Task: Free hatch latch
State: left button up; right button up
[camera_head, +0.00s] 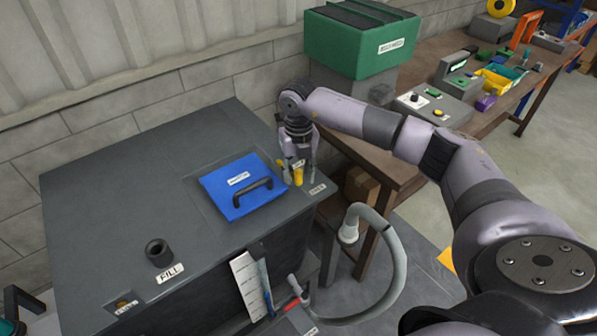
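The blue hatch (225,196) lies flat on top of the grey cabinet (110,185) and carries a black handle (253,191). A yellow latch piece (298,177) stands at the hatch's right side, next to a small label. My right gripper (299,172) points down over it. Its fingers are apart, on either side of the yellow piece, with a gap visible between them. The fingers partly hide the latch, and contact with it cannot be made out. My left gripper is not in view.
A black filler neck (159,252) marked FILL rises from the cabinet top. A grey hose (399,262) hangs at the cabinet's right front. A workbench (408,173) with a green bin (358,46) and small parts stands behind my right arm. The cabinet's left top is clear.

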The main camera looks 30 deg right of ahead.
notch_tip(320, 180, up, 12)
dwell(0.6)
dwell(0.4)
